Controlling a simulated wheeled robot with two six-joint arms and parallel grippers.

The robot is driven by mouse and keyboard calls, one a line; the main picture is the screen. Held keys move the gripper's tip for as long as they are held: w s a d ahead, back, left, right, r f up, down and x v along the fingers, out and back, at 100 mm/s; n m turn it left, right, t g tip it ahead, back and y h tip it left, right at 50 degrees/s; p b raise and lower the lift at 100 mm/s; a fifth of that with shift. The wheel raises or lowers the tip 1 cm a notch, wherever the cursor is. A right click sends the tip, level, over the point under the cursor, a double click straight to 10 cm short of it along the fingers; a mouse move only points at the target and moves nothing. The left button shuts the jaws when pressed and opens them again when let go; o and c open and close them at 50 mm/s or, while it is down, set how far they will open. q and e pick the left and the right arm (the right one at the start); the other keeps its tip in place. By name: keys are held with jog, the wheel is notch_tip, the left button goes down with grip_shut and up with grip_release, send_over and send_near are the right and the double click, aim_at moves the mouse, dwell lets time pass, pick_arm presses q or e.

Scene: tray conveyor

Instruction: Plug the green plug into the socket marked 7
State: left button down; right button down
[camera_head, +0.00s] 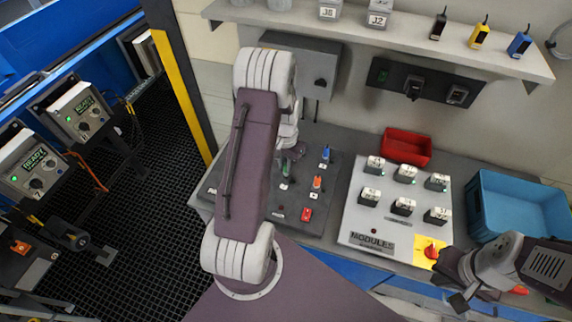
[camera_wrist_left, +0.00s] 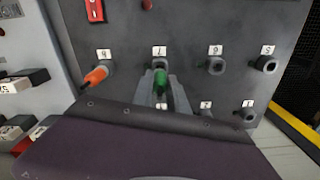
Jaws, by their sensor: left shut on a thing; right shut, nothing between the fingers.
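The green plug (camera_wrist_left: 161,82) is between the fingers of my left gripper (camera_wrist_left: 163,92) in the left wrist view, and the gripper is shut on it. The plug lies over a socket position on the dark panel (camera_wrist_left: 190,25), under a label (camera_wrist_left: 160,50) that could be 1 or 7. I cannot tell whether it is seated. The label (camera_wrist_left: 248,103) at the lower right may also be a 7. In the head view my left arm hides part of the panel, and the left gripper (camera_head: 288,160) is partly visible. My right gripper (camera_head: 454,298) is shut and empty at the lower right.
An orange plug (camera_wrist_left: 95,77) sits in the socket beside the green plug. Empty sockets (camera_wrist_left: 214,66) lie to its right. The grey modules board (camera_head: 385,222), a red bin (camera_head: 407,147) and a blue crate (camera_head: 482,225) stand to the right. A shelf (camera_head: 400,40) runs above.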

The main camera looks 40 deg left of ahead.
pick_arm(q)
jog(key=shift+f+b, duration=1.15)
jog(key=shift+f, duration=0.4)
jog(key=c, duration=1.2)
grip_release()
jog(key=shift+c, duration=0.2)
notch_tip(320, 180, up, 9)
jog(key=shift+r+b, duration=0.1)
jog(key=shift+b, duration=0.75)
